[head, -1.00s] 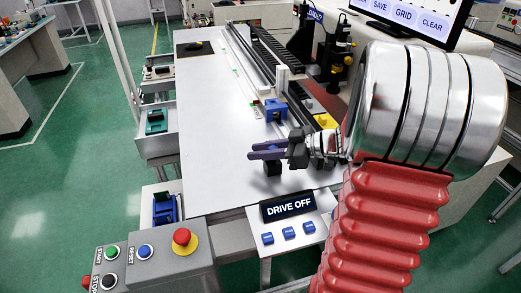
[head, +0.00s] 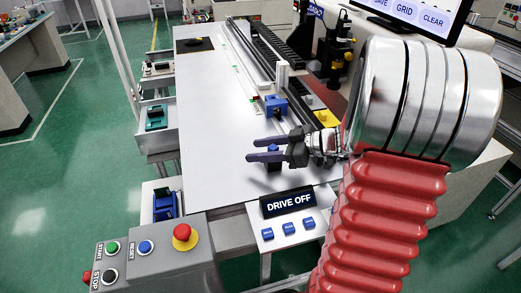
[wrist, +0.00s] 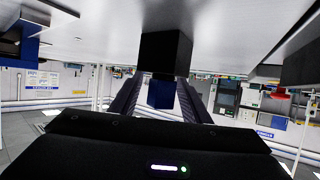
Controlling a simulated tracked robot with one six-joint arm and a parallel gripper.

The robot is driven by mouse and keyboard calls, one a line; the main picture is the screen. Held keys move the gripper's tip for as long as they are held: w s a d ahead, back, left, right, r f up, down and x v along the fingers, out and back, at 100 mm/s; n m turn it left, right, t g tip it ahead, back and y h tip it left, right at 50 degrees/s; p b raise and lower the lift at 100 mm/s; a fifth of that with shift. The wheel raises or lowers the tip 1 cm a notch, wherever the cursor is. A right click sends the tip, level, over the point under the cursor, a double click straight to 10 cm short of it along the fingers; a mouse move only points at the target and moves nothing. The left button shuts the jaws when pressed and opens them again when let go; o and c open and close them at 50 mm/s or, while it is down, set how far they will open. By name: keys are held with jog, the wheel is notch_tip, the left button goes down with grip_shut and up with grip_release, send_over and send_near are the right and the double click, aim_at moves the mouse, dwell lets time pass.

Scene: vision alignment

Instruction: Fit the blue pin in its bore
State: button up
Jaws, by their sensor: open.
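My gripper (head: 252,149) is open over the near part of the white table, its fingers pointing left in the head view. A dark block (head: 273,165) stands on the table by the fingers. In the wrist view the table appears at the top, and the black block (wrist: 165,52) extends down from it. A blue piece (wrist: 160,94), apparently the blue pin, shows at that block's end, between the two spread fingers. I cannot tell whether they touch it. A blue block (head: 274,104) stands farther back beside the rail. I cannot make out a bore.
The white table (head: 205,110) is mostly clear on its left. A yellow block (head: 326,118) and a dark rail (head: 262,65) lie to the right. A DRIVE OFF panel (head: 287,202) and a red-button control box (head: 165,262) stand in front.

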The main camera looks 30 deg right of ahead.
jog(key=v, duration=1.3)
jog(key=shift+s+d+r, duration=0.15)
jog(key=shift+s+d, duration=0.05)
jog(key=shift+s, duration=0.15)
dwell(1.8)
